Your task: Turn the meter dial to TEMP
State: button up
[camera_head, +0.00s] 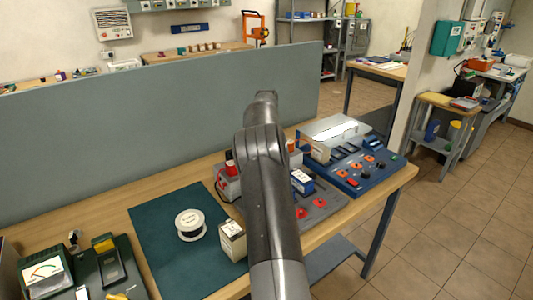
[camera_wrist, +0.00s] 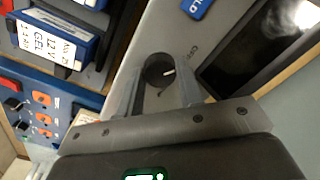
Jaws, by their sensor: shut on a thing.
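In the wrist view, the meter's dark round dial (camera_wrist: 157,70) with a white pointer mark sits between the fingertips of my gripper (camera_wrist: 161,80), which is shut on it. The dial is on a grey meter face (camera_wrist: 150,30) with a blue button (camera_wrist: 195,7) and a dark screen (camera_wrist: 262,45). Grey lettering beside the dial is only partly readable, and I cannot make out a TEMP mark. In the head view, my own arm hides the gripper and the dial.
A blue-and-white battery (camera_head: 302,181) stands in a grey tray (camera_head: 322,209) right of my arm, with a blue control panel (camera_head: 352,165) beyond. A white spool (camera_head: 190,224) on a green mat (camera_head: 150,225) and a small box (camera_head: 232,240) are left. A grey partition (camera_head: 130,130) stands behind.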

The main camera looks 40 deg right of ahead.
jog(key=shift+m, duration=0.4)
jog(key=shift+c, duration=0.3)
jog(key=m, duration=0.4)
jog(key=shift+m, duration=0.3)
jog(key=m, duration=1)
jog(key=shift+m, duration=0.4)
jog(key=m, duration=0.4)
jog(key=shift+m, duration=0.4)
jog(key=o, duration=1)
jog(key=shift+c, duration=0.2)
